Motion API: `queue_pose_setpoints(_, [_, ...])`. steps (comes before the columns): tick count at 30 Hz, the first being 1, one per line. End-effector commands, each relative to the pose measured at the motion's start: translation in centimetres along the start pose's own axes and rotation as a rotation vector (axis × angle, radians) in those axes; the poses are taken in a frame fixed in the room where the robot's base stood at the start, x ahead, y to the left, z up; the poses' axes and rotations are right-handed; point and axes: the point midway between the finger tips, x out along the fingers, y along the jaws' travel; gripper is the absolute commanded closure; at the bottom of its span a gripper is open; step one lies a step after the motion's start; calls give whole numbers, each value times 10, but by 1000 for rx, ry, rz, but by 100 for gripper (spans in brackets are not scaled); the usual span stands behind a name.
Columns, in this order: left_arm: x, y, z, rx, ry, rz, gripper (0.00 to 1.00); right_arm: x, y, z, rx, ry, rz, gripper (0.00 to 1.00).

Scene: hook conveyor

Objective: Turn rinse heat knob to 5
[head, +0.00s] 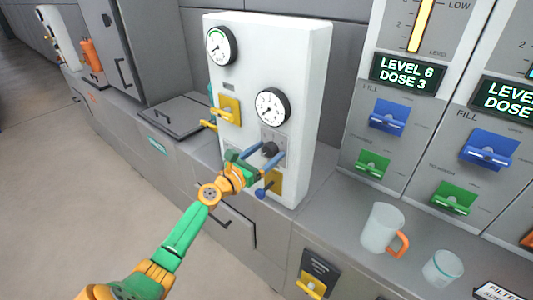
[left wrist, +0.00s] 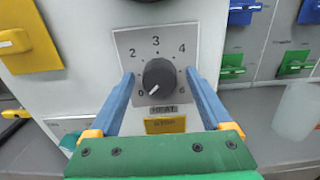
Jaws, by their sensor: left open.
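The rinse heat knob (left wrist: 160,77) is a dark round knob on a grey plate (left wrist: 124,40) with numbers around it, and a HEAT label and a yellow label lie under it. In the head view the knob (head: 269,149) sits on the front of a white box (head: 313,100). My left gripper (head: 272,150) is open, with its blue fingers on either side of the knob; in the left wrist view its fingers (left wrist: 160,82) show gaps to the knob. The numbers 2, 3, 4 and 6 show; 1 and 5 seem hidden by the fingers.
Two round gauges (head: 221,46) (head: 271,106) and a yellow handle (head: 228,109) are on the white box. To the right are dispensers with blue (head: 389,117) and green levers (head: 372,164), a mug (head: 382,229) and a cup (head: 442,268). A counter runs below.

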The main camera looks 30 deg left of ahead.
Motion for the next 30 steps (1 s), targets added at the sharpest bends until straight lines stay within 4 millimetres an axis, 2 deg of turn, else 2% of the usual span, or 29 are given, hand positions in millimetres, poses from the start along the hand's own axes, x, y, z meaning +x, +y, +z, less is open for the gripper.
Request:
queue_pose_setpoints(1, [0, 0, 0, 0, 0, 0, 25, 0, 0, 0, 0, -1, 1, 43])
queue_pose_setpoints(2, [0, 0, 0, 0, 0, 0, 33, 0, 0, 1, 0, -1, 1, 43])
queue_pose_setpoints(9, [0, 0, 0, 0, 0, 1, 98, 0, 2, 2, -1, -4, 3, 43])
queue_pose_setpoints(20, [0, 0, -1, 65, 0, 0, 100, 2, 2, 2, -1, -4, 3, 43])
queue_pose_setpoints(30, [0, 0, -1, 334, -1, 1, 100, 9, 2, 3, -1, -4, 3, 43])
